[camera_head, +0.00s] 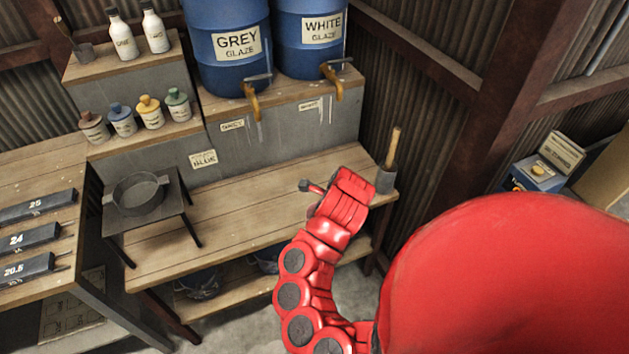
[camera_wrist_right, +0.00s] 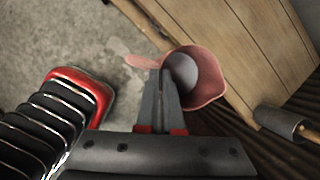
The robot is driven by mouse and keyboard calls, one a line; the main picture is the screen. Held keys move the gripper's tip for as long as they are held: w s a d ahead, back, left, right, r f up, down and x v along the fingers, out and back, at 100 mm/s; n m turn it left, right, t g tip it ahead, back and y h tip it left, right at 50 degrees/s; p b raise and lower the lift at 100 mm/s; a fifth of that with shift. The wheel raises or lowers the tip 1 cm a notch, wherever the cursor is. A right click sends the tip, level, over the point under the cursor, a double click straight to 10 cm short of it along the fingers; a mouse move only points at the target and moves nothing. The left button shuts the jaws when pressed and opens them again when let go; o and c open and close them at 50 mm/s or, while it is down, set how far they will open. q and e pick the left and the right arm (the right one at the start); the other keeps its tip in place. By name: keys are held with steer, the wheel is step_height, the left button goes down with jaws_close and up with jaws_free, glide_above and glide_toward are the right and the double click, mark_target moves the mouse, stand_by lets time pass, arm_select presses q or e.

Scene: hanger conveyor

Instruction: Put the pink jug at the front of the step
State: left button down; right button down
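The pink jug (camera_wrist_right: 202,80) shows in the right wrist view, its open mouth towards the camera and its handle (camera_wrist_right: 140,62) to the left. My right gripper (camera_wrist_right: 161,74) has its fingers close together on the jug where the handle meets the body. The jug appears held beside the wooden bench edge, with floor behind it. In the head view my red right arm reaches over the bench, and the jug is hidden. The wood-topped step (camera_head: 185,131) at the back left bears several small lidded jars (camera_head: 150,112). My left gripper is out of view.
Two blue glaze barrels (camera_head: 228,75) with taps stand behind the bench (camera_head: 235,205). A dark pan (camera_head: 138,192) sits on a small stand at left. A grey pot with a wooden stick (camera_head: 386,180) stands at the bench's right end. The bench middle is clear.

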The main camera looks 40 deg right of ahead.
steer(key=w+d+b, duration=0.8)
steer(key=w+d, duration=0.2)
steer(key=w, duration=0.3)
steer(key=shift+w+d+f+m+h, duration=0.15)
steer(key=shift+w+d+m+h, duration=0.15)
steer(key=shift+m, duration=0.1)
step_height(320, 180, down, 4)
steer(key=shift+r+p, duration=0.2)
steer(key=shift+p, duration=0.4)
steer(key=shift+f, duration=0.1)
